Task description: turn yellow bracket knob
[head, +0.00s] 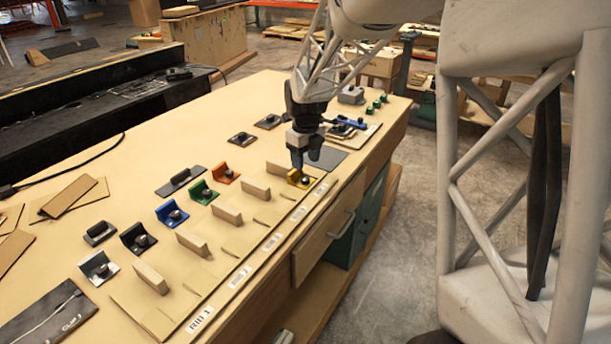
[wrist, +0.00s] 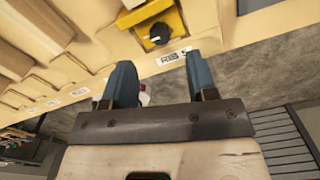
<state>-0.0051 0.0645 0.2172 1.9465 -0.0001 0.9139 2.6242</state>
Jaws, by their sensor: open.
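The yellow bracket (head: 294,175) stands on the bench near its front edge, at the far end of a row of coloured brackets. Its dark round knob (head: 306,181) faces the front edge. My gripper (head: 307,163) is just above the bracket in the head view and partly overlaps it. In the wrist view the yellow bracket (wrist: 171,17) is at the top centre, and its black knob (wrist: 158,34) carries a pale pointer mark. My gripper (wrist: 160,66) is open and empty there, its two blue fingers apart, with the knob beyond the fingertips and untouched.
Orange (head: 222,171), green (head: 203,190), blue (head: 167,214), black (head: 134,237) and white (head: 97,263) brackets run along the bench. Wooden blocks, including one (head: 278,169) beside the yellow bracket, stand between positions. A grey plate (head: 328,160) lies to the right.

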